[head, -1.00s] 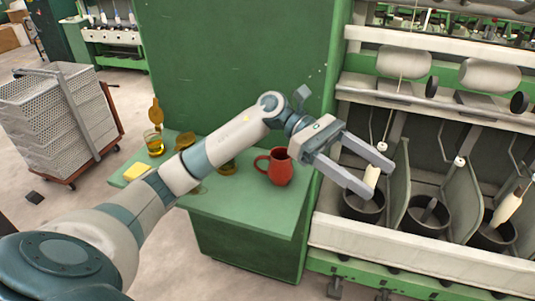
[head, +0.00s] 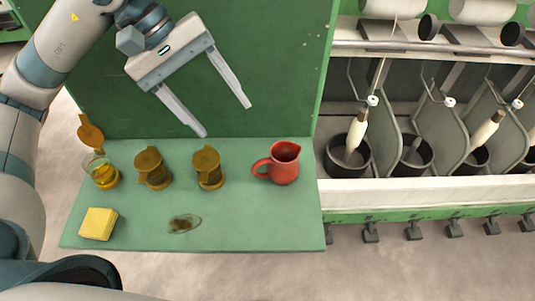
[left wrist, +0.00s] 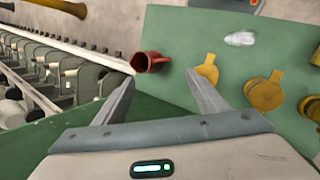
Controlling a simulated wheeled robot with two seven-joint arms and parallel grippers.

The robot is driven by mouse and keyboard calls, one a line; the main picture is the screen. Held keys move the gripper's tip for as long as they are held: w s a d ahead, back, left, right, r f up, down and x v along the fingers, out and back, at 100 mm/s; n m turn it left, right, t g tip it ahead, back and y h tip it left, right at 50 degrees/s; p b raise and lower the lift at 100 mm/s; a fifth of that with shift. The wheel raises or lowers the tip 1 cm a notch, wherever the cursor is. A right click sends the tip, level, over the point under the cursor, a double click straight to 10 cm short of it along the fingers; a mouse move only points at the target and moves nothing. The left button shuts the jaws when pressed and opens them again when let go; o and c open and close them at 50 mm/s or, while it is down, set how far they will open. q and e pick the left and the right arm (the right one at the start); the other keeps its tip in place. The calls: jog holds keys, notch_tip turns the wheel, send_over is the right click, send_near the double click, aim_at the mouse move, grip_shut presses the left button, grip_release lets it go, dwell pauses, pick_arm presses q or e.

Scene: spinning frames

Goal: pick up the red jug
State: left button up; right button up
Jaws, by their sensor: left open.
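The red jug (head: 283,163) stands upright on the green table (head: 255,232), near its right end, with its handle to the left and its spout at the upper right. My left gripper (head: 228,120) is open and empty, above and to the left of the jug and apart from it. In the left wrist view the red jug (left wrist: 150,61) shows beyond the fingers, a little above the gap between the fingertips (left wrist: 160,80). My right gripper is not in view.
Two brown lidded jugs (head: 153,168) (head: 209,167) stand left of the red jug. Spinning machine pots (head: 347,155) stand to the right. The table's front right is clear.

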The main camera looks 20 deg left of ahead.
pick_arm(q)
jog(key=p, duration=0.6)
send_near(261, 163)
jog(key=x, duration=0.5)
jog(key=shift+d+f, duration=0.2)
jog(key=shift+f, duration=0.1)
jog(key=shift+d+f, duration=0.15)
jog(key=shift+f, duration=0.2)
